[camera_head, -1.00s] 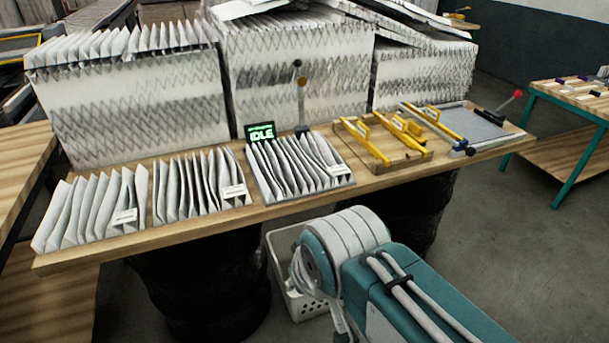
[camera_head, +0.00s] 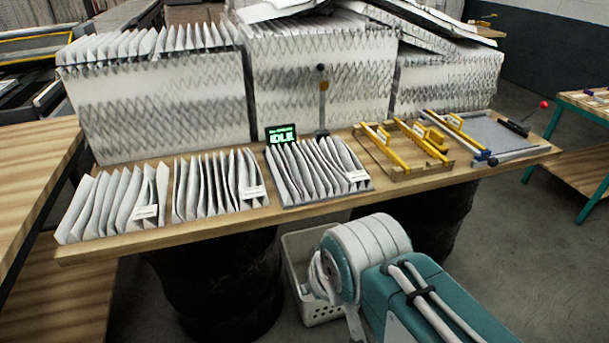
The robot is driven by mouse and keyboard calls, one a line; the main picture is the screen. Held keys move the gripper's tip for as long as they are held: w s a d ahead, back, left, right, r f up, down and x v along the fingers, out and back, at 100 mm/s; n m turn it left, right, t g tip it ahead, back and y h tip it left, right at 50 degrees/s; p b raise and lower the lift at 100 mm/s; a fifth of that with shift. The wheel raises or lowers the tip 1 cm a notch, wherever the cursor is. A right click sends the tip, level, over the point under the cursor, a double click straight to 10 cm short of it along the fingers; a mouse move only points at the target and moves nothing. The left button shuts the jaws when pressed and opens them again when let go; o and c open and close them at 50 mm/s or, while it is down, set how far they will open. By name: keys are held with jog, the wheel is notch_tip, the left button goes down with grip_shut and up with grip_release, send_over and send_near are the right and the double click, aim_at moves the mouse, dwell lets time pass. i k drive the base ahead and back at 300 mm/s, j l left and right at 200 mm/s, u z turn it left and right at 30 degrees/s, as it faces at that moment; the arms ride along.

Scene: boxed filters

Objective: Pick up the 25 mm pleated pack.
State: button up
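Three white pleated packs lie in a row on the wooden bench (camera_head: 160,236): a left pack (camera_head: 112,203), a middle pack (camera_head: 212,184) and a right pack (camera_head: 312,170). Each carries a small white label at its lower right; the print is too small to read, so I cannot tell which is 25 mm. The right pack lies on a dark plate or frame, in front of a small green display reading IDLE (camera_head: 281,133). My teal and white arm shows at the bottom right, apart from the packs. My gripper is not in view.
Large stacks of pleated filters (camera_head: 165,108) stand along the bench's back. A wooden frame with yellow bars (camera_head: 405,172) and a grey plate with a red-knobbed lever (camera_head: 543,104) sit at the right. A white basket (camera_head: 296,262) stands on the floor below.

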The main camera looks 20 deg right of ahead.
aim_at(197, 174)
jog(key=i+j+z, duration=0.1)
jog(key=i+j, duration=0.25)
jog(key=i, duration=0.25)
jog(key=i+j+z, duration=0.1)
jog(key=i+j, duration=0.35)
jog(key=i, duration=0.15)
